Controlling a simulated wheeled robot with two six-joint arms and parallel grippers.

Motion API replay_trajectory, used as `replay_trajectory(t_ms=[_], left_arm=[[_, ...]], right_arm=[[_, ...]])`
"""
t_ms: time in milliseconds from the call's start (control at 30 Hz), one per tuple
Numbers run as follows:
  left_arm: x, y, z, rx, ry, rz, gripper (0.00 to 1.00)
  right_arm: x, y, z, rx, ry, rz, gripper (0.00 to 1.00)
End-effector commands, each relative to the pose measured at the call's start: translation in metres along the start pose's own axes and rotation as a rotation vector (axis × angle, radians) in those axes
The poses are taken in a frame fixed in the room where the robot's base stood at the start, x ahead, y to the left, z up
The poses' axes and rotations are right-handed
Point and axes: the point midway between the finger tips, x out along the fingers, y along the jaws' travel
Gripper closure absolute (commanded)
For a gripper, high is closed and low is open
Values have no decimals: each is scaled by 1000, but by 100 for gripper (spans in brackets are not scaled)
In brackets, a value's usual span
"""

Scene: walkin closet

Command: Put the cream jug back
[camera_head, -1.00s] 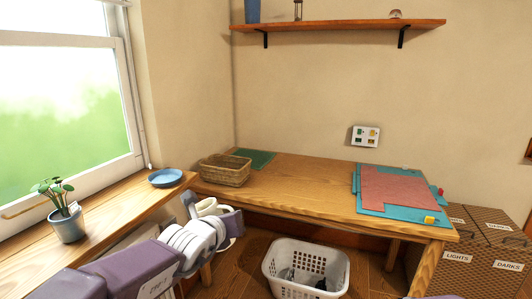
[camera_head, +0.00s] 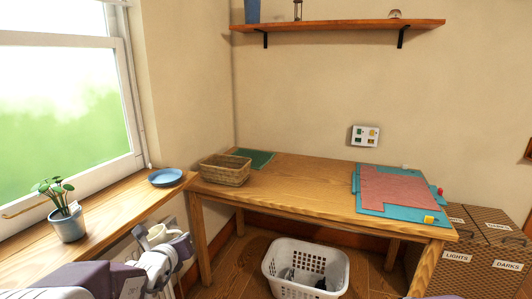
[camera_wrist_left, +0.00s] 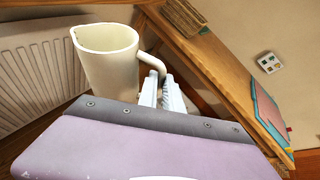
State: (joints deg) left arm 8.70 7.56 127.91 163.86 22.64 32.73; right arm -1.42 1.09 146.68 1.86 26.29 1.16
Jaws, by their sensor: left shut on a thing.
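The cream jug (camera_head: 156,236) is in front of the window sill, low at the left in the head view. In the left wrist view the jug (camera_wrist_left: 107,60) is large, with its open mouth towards the top of the picture and its handle on the right. My left gripper (camera_wrist_left: 162,92) is shut on the jug's handle; in the head view this gripper (camera_head: 178,243) is just right of the jug. A blue dish (camera_head: 165,178) lies on the window sill, apart from the jug. My right gripper is in neither view.
The window sill (camera_head: 118,215) bears a potted plant (camera_head: 67,222). A wicker basket (camera_head: 224,172) and a teal mat with red cloth (camera_head: 398,191) lie on the wooden table (camera_head: 295,190). A white laundry basket (camera_head: 300,262) stands on the floor. The table's middle is clear.

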Motion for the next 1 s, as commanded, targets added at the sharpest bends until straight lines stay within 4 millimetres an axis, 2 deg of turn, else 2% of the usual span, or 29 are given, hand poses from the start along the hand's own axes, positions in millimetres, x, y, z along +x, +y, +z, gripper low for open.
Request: replay_trajectory(t_ms=[33,100,300,500,633,767,900,1000], left_arm=[[4,21,-8,-10,-4,24,100],[9,48,-19,-21,-14,50,100],[17,123,-57,-28,-29,84,100],[16,171,-94,-9,-15,33,100],[13,189,-119,17,3,-22,100],[8,200,-146,50,27,-95,100],[1,199,-174,94,61,-191,100],[-5,191,-194,130,89,-270,100]], right_arm=[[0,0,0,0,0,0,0],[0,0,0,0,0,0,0],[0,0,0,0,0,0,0],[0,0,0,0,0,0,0],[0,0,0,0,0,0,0],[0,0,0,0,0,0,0],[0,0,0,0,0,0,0],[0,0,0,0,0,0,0]])
